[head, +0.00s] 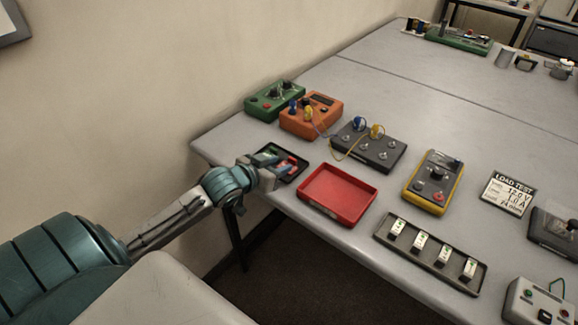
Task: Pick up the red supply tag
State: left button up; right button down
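A small red piece (292,160), which looks like the red supply tag, shows at a small dark tray (299,174) near the table's left edge. My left gripper (284,166) reaches over this tray from the left, with its fingertips right at the red piece. The gripper hides part of the tray and part of the red piece. I cannot tell whether the fingers are closed on it or only beside it. My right gripper is not in view.
An empty-looking red tray (338,196) lies just right of the dark tray. Behind stand a green box (274,100), an orange box (311,116) and a dark box with knobs (368,148). A yellow-edged meter (433,182) and a long tray of modules (430,256) lie to the right.

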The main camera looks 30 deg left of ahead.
aim_at(292, 160)
pick_arm(q)
jog(key=shift+w, duration=0.35)
jog(key=p+x, duration=0.1)
jog(key=x, duration=0.3)
jog(key=shift+w+f, duration=0.25)
jog(key=shift+w, duration=0.05)
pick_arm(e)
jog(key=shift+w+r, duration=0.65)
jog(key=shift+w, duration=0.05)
pick_arm(q)
jog(key=shift+s, duration=0.1)
jog(key=shift+c, duration=0.5)
jog(key=c, duration=0.6)
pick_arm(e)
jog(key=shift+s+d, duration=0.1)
